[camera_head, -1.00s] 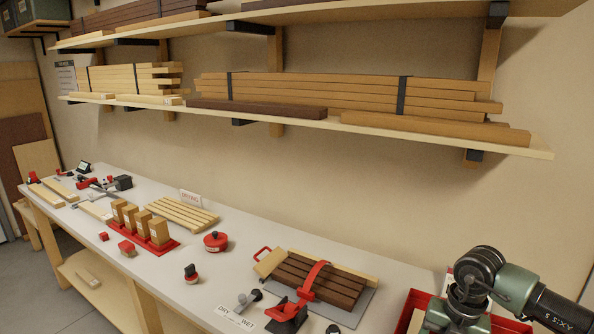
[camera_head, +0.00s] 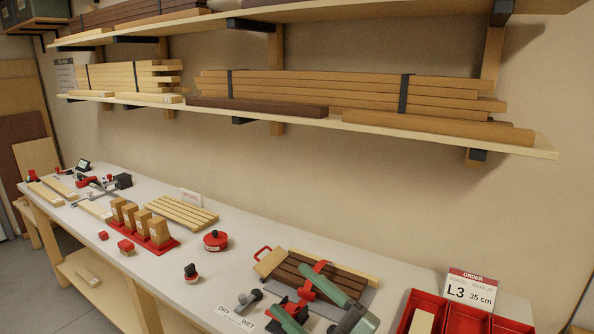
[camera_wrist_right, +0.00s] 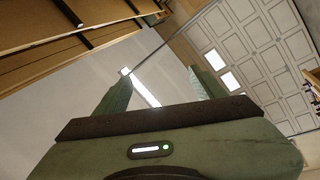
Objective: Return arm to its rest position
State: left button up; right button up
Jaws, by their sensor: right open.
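My right gripper (camera_head: 285,287) reaches in at the bottom of the head view, its two green fingers apart and nothing between them. It overlaps the dark board stack (camera_head: 337,281) with its red clamp strap (camera_head: 318,267) and hides part of both; I cannot tell how high above the bench it is. In the right wrist view the fingers (camera_wrist_right: 155,88) stand apart and empty, facing the wall, shelf and ceiling. My left gripper does not show in any view.
The bench (camera_head: 245,249) runs along the wall. Red bins (camera_head: 465,318) and an order sign (camera_head: 470,291) stand at right. A red block rack (camera_head: 143,236), a red round tin (camera_head: 215,240) and light slats (camera_head: 178,214) lie left. Loaded shelves (camera_head: 380,129) hang above.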

jog(key=d+f+m+t+h, duration=0.3)
jog(key=d+f+m+h, duration=0.8)
jog(key=d+m+h, duration=0.35)
jog(key=s+d+f+m+g+h, duration=0.2)
jog(key=s+d+f+m+g, duration=0.25)
jog(key=f, duration=0.45)
jog(key=s+d+f+g, duration=0.1)
jog(key=s+f+g, duration=0.4)
jog(key=s, duration=0.5)
jog(key=s+f+g, duration=0.4)
jog(key=s+f, duration=0.2)
jog(key=s, duration=0.5)
notch_tip(320, 180, down, 28)
jog(key=s+f+g+b, duration=0.1)
jog(key=b, duration=0.2)
jog(key=s+d+f+g+b, duration=0.1)
jog(key=s+d+f+b, duration=0.1)
jog(key=s+f, duration=1.4)
jog(key=shift+s+d+f, duration=0.35)
jog(key=shift+d+f, duration=0.3)
jog(key=shift+f, duration=0.3)
